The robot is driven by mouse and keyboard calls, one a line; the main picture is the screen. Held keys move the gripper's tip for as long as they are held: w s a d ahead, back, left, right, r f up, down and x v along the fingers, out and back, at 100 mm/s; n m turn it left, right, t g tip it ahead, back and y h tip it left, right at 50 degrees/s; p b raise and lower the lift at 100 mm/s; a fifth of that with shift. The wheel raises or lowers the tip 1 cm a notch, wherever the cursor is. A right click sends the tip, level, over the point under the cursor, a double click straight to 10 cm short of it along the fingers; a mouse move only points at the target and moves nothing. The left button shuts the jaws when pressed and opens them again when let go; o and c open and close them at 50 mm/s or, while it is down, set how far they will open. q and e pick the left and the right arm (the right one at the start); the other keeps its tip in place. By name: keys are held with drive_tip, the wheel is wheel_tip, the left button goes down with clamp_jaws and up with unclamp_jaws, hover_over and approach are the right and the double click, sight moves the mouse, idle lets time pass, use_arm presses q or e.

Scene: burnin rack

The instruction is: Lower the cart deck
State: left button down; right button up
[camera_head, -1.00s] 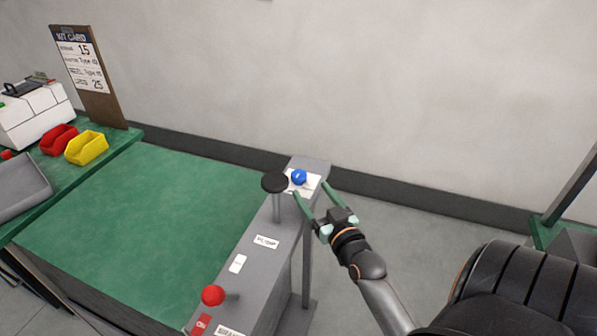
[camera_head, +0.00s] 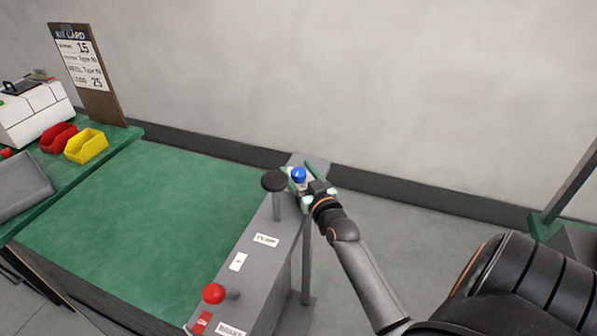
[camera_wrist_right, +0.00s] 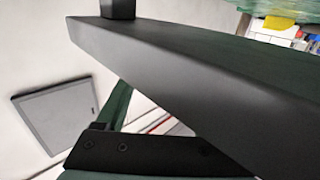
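The cart has a green deck (camera_head: 135,210) with a grey control rail (camera_head: 270,275) along its right side. A blue knob (camera_head: 299,174) sits at the rail's far end. A black round-topped knob (camera_head: 275,181) and a red ball-ended lever (camera_head: 214,293) are nearer along the rail. My right gripper (camera_head: 298,168) is at the blue knob, its fingers apart on either side of it; I cannot tell whether they touch it. In the right wrist view a grey beam (camera_wrist_right: 200,85) fills much of the picture, and the blue knob does not show. My left gripper is out of view.
A green bench at the left holds a red bin (camera_head: 58,137), a yellow bin (camera_head: 87,146), a grey tray (camera_head: 22,183) and a kit card board (camera_head: 88,75). A wall stands behind.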

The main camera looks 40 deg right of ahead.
clamp_jaws()
idle(0.3)
